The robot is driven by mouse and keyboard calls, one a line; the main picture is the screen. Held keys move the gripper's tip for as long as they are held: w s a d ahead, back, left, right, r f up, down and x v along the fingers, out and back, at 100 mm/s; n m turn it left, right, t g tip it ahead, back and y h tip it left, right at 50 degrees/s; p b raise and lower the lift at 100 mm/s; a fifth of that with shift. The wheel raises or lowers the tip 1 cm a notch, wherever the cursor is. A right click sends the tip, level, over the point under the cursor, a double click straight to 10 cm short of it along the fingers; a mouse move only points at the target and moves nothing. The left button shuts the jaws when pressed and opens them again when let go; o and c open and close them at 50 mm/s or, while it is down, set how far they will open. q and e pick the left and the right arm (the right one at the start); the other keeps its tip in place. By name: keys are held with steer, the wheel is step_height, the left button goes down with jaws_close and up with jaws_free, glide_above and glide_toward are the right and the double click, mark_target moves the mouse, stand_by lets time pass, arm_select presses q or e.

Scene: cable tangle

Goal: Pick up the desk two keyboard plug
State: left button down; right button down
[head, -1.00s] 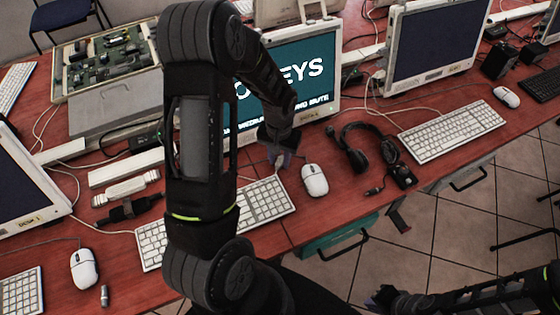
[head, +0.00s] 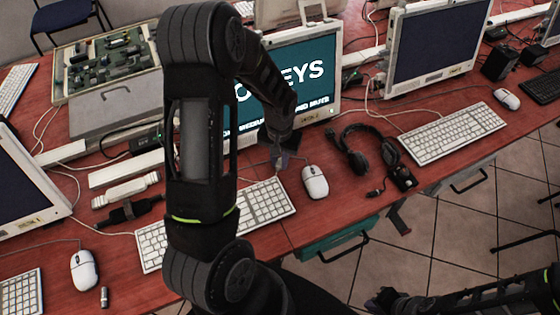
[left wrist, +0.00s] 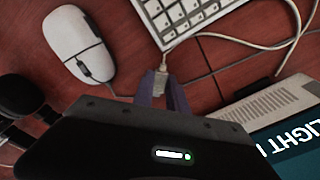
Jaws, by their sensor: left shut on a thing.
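The desk two keyboard plug (left wrist: 162,70) is a small pale connector at the end of a light cable. In the left wrist view it sits between the purple fingertips of my left gripper (left wrist: 164,88), which is shut on it. In the head view my left gripper (head: 282,157) is low over the red desk, between the teal-screened monitor (head: 300,75) and the white keyboard (head: 266,203). The plug is too small to make out there. My right gripper (head: 379,299) is at the bottom, off the desk; its jaws are unclear.
A white mouse (head: 315,182) lies right of the keyboard, and a black headset (head: 368,150) lies beyond it. In the left wrist view the light cable (left wrist: 245,44) curves past the keyboard (left wrist: 185,14). My left arm hides the desk's middle.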

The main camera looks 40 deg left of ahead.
mark_target(280, 164)
arm_select(q)
step_height(280, 164, up, 10)
steer(key=b, duration=0.1)
stand_by(0.4)
steer(key=c, duration=1.9)
jaws_free()
jaws_close()
